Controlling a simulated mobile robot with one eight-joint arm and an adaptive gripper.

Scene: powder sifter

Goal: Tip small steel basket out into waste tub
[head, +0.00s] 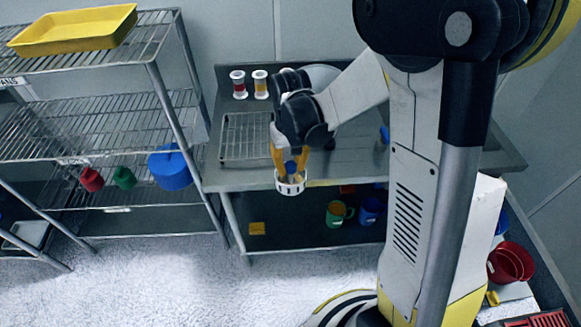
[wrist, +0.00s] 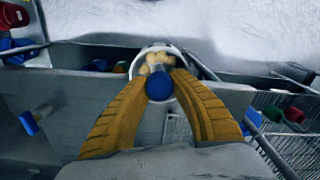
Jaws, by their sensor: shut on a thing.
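The small steel basket (head: 291,188), pale with slotted sides, hangs below my gripper (head: 290,172) just off the front edge of the worktable. My gripper's orange fingers are shut on the basket. In the wrist view, the basket (wrist: 146,51) shows its round rim beyond the fingertips of my gripper (wrist: 161,78). Yellowish pieces (wrist: 156,62) lie inside it, and a blue round part (wrist: 159,87) sits between the fingers. It looks roughly upright. I cannot tell which container is the waste tub; a red bucket (head: 512,262) stands at lower right.
The steel worktable (head: 350,165) carries a wire rack (head: 245,137) and two jars, red (head: 238,84) and amber (head: 260,84). Green (head: 337,213) and blue (head: 370,211) mugs sit beneath. Wire shelving (head: 100,125) at left holds a yellow tray (head: 72,30) and a blue container (head: 170,168). Floor in front is clear.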

